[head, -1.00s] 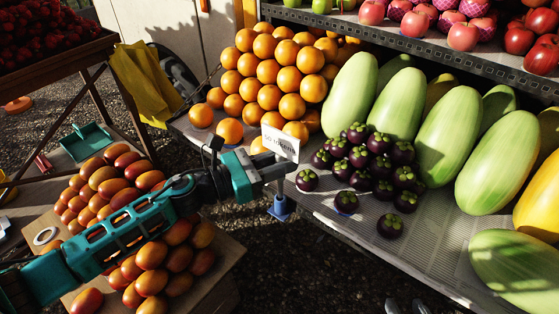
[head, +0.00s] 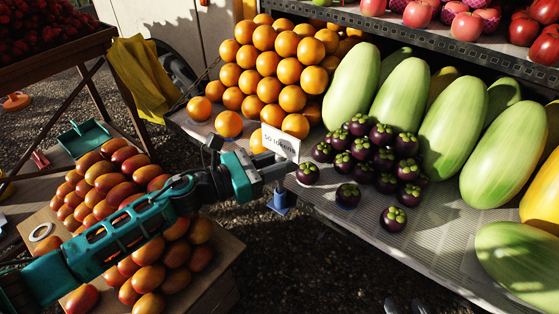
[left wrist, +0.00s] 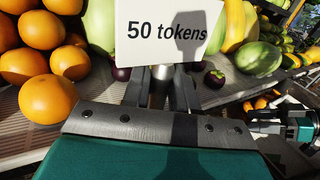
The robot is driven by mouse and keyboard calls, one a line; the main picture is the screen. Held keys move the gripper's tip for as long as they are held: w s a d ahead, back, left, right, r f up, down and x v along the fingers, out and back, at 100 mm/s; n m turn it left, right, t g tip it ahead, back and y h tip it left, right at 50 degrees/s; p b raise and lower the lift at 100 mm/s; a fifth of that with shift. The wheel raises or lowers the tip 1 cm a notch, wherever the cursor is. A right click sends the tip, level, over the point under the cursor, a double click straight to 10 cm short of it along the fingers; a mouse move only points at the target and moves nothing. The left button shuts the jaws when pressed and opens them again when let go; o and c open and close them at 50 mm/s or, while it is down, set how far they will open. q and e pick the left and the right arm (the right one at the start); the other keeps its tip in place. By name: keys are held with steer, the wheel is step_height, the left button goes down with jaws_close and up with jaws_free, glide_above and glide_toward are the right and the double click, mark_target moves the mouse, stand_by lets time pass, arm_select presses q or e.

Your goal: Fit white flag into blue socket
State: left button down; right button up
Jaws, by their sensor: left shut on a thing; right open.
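The white flag (head: 281,142) is a card reading "50 tokens"; it fills the upper middle of the left wrist view (left wrist: 150,30). My left gripper (head: 280,170) is shut on its metallic post (left wrist: 159,88), just below the card. The blue socket (head: 281,203) is fixed at the front edge of the fruit shelf, just below my left gripper in the head view. The post's lower end is hidden, so I cannot tell whether it touches the socket. My right gripper (left wrist: 268,116) is open and empty at the right of the left wrist view; two grey tips show at the head view's bottom edge.
Purple mangosteens (head: 376,155) lie on the shelf (head: 345,222) right of the flag. Oranges (head: 265,75) are piled behind it, with green melons (head: 452,140) further right. Mangoes (head: 160,262) lie under my left arm. The ground before the shelf is clear.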

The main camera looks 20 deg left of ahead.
arm_select(q)
steer(key=shift+f+b, duration=0.95)
steer(key=shift+f, duration=0.05)
arm_select(e)
steer(key=shift+f, duration=0.95)
arm_select(q)
steer(key=c, duration=0.8)
jaws_free()
arm_select(e)
steer(key=shift+r, duration=0.1)
arm_select(q)
steer(key=shift+s+a, duration=0.15)
steer(key=shift+a, duration=0.05)
steer(key=v, duration=1.2)
steer(key=shift+s+b, duration=0.2)
steer(key=shift+b, duration=0.1)
arm_select(e)
steer(key=shift+w+a+r, duration=0.3)
steer(key=shift+a+r, duration=0.1)
steer(key=shift+a, duration=0.1)
arm_select(q)
steer(key=shift+a+n, duration=0.1)
steer(key=shift+n, duration=0.2)
